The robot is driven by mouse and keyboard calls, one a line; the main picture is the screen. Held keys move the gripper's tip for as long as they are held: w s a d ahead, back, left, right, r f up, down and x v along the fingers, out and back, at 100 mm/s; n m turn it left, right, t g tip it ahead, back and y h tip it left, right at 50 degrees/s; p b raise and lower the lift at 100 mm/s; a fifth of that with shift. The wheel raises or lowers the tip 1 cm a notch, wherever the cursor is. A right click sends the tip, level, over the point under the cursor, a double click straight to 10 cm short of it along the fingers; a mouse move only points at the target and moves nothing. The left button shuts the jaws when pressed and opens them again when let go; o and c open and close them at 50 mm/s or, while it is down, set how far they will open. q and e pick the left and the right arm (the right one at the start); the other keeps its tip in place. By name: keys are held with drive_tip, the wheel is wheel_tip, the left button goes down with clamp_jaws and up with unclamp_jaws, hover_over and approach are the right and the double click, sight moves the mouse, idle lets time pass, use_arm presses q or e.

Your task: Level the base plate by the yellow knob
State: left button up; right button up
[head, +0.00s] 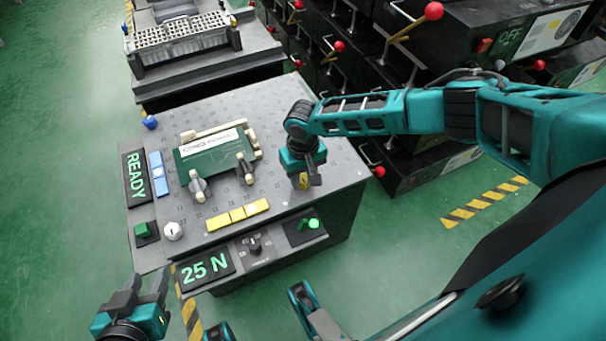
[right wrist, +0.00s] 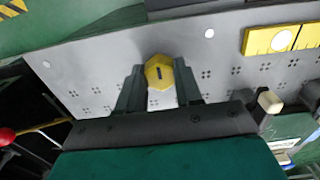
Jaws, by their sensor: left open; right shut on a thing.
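The base plate (head: 272,112) is a grey, hole-patterned top on a dark stand in the head view; it also fills much of the right wrist view (right wrist: 110,60). The yellow knob (head: 303,182) is at the plate's right front part, mostly hidden by my gripper. In the right wrist view the knob (right wrist: 159,72) is faceted, with a dark blue mark, and sits between both fingers. My right gripper (head: 308,181) is shut on it. My left gripper (head: 147,284) is open and empty, off the plate's front left. I cannot tell the plate's tilt.
A yellow level bar (head: 237,214) and a blue one (head: 157,173) lie on the plate. A green clamped block (head: 213,152) stands mid-plate. Panels show READY (head: 136,176) and 25 N (head: 206,269). Red-knobbed levers (head: 433,11) stand behind. Green floor at left is clear.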

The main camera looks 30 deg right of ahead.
drive_tip(key=shift+s+r+n+p, duration=0.1)
drive_tip(key=shift+n+p, duration=0.3)
drive_tip(key=shift+p, duration=0.15)
drive_tip(key=shift+r+n+p, duration=0.1)
drive_tip(key=shift+n+p, duration=0.5)
drive_tip(key=shift+p, duration=0.3)
drive_tip(key=shift+n+p, duration=0.6)
drive_tip(key=shift+n, duration=0.2)
drive_tip(key=n, duration=0.3)
drive_tip(key=shift+d+f+n, duration=0.1)
drive_tip(key=shift+f+n, duration=0.15)
drive_tip(key=shift+n, duration=0.05)
drive_tip(key=n, duration=0.4)
drive_tip(key=shift+n+p, duration=0.3)
drive_tip(key=n, duration=0.4)
drive_tip(key=shift+w+d+n, duration=0.1)
drive_tip(key=shift+w+n, duration=0.1)
drive_tip(key=shift+n, duration=0.1)
drive_tip(key=n, duration=0.4)
drive_tip(key=shift+b, duration=0.4)
drive_tip(key=n, duration=0.5)
drive_tip(key=shift+w+b, duration=0.15)
drive_tip(key=shift+b, duration=0.2)
drive_tip(key=shift+n+b, duration=0.35)
drive_tip(key=shift+n, duration=1.85)
